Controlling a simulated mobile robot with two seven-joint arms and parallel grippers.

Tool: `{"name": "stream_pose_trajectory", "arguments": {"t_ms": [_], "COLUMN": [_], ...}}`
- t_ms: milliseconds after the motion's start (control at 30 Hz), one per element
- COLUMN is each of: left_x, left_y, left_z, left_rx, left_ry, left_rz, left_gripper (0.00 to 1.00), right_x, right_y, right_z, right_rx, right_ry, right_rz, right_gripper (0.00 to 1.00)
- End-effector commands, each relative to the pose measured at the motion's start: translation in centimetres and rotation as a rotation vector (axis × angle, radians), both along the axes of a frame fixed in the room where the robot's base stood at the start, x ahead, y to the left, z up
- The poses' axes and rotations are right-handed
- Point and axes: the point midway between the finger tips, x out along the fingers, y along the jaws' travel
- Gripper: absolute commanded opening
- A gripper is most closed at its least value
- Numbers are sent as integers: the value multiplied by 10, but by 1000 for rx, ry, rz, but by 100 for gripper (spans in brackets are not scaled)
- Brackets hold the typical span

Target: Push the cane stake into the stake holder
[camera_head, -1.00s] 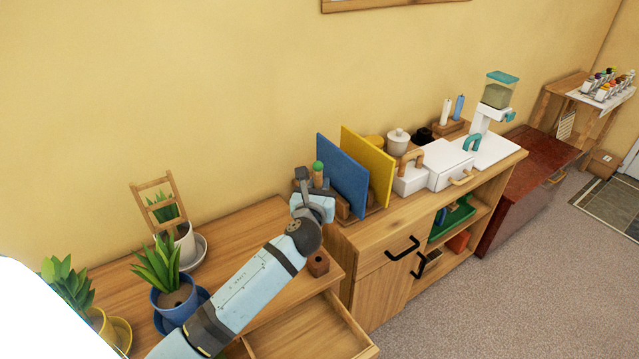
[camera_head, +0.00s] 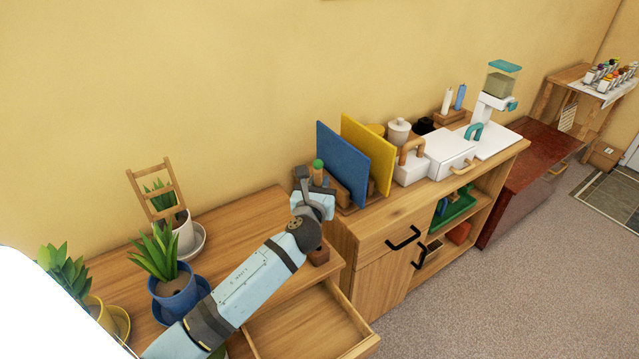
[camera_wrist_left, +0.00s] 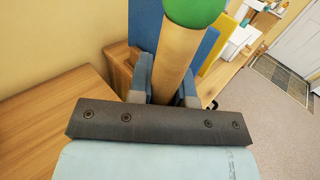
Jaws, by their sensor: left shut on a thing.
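The cane stake (camera_wrist_left: 175,60) is a tan rod with a green rounded cap. Its capped top also shows in the head view (camera_head: 318,166). My left gripper (camera_wrist_left: 165,88) is shut on the stake, with a finger on each side and the cap above the fingers. The gripper also shows in the head view (camera_head: 316,190). A small brown wooden block (camera_head: 320,257), apparently the stake holder, sits at the table's right front edge, partly behind my arm. The stake's lower end is hidden, so I cannot tell whether it is in the block. My right gripper is not in view.
Blue (camera_head: 342,168) and yellow (camera_head: 367,155) boards stand close right of the gripper on the cabinet. Potted plants (camera_head: 172,285) and a small wooden ladder (camera_head: 155,190) stand left on the table (camera_head: 235,235). A drawer (camera_head: 310,330) hangs open in front.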

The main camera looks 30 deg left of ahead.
Motion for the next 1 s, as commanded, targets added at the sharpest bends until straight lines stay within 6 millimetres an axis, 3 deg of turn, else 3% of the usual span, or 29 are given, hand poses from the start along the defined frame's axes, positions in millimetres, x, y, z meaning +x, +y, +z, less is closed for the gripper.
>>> {"name": "stream_pose_trajectory", "arguments": {"t_ms": [1000], "left_x": [0], "left_y": [0], "left_z": [0], "left_rx": [0], "left_ry": [0], "left_rz": [0], "left_gripper": [0], "right_x": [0], "right_y": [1], "right_z": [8], "right_rx": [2], "right_ry": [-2], "right_rz": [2], "right_gripper": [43]}}
